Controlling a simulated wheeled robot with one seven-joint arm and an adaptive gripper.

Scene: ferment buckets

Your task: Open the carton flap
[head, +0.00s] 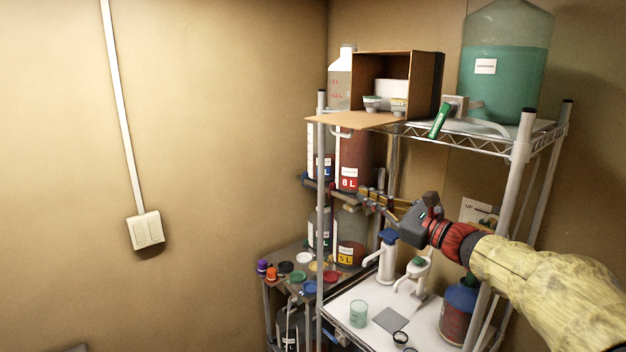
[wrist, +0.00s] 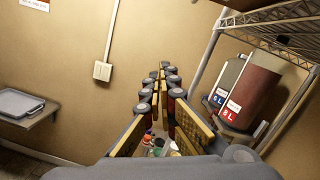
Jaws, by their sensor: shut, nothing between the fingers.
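The brown carton (head: 412,80) stands on the top shelf of the wire rack, its front open toward me. Its flap (head: 352,119) lies folded down flat and sticks out past the shelf's front edge. Inside the carton are a white block (head: 392,92) and two small cups (head: 373,103) with lids or contents that I cannot make out. The carton is not in the wrist view.
A rack post (head: 521,165) is close to my arm. Free room lies left, before the bare wall.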

